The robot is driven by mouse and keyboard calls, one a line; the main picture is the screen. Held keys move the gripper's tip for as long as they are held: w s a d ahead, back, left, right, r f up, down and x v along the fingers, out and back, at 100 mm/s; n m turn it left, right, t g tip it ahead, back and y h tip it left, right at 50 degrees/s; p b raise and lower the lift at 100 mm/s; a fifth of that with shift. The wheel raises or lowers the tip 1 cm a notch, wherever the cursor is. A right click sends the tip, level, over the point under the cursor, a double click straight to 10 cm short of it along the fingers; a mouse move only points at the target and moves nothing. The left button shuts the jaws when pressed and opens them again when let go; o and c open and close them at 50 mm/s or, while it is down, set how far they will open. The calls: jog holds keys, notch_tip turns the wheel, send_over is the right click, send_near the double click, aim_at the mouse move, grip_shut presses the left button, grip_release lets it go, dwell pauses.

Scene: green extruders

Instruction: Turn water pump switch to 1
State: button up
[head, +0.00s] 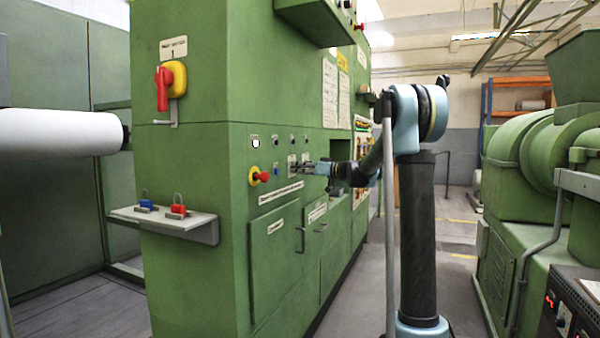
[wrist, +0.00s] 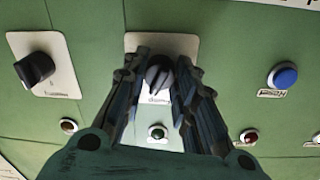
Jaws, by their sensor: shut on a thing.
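My gripper (wrist: 159,82) is shut on a black rotary switch knob (wrist: 159,70) in the middle of the wrist view. The knob sits on a white label plate (wrist: 184,44) on the green panel, and its upper part shows between the fingers. The writing on the plate is partly hidden and too small to read, so I cannot tell its position or whether it is the water pump switch. In the head view my gripper (head: 305,167) touches the front of the green cabinet (head: 230,80) at the switch row.
A second black knob (wrist: 36,68) is on the left, a blue button (wrist: 285,76) on the right. Small green (wrist: 157,132) and red (wrist: 249,136) lamps sit below. In the head view a red-and-yellow switch (head: 257,176) is left of my gripper. Green machinery (head: 530,180) stands right.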

jog(key=shift+m, duration=0.3)
jog(key=shift+w+d+m, duration=0.1)
jog(key=shift+w+m, duration=0.05)
jog(key=shift+m, duration=3.25)
jog(key=o, duration=1.1)
jog(key=shift+w, duration=0.1)
jog(key=v, duration=1.2)
jog(key=shift+r, duration=0.1)
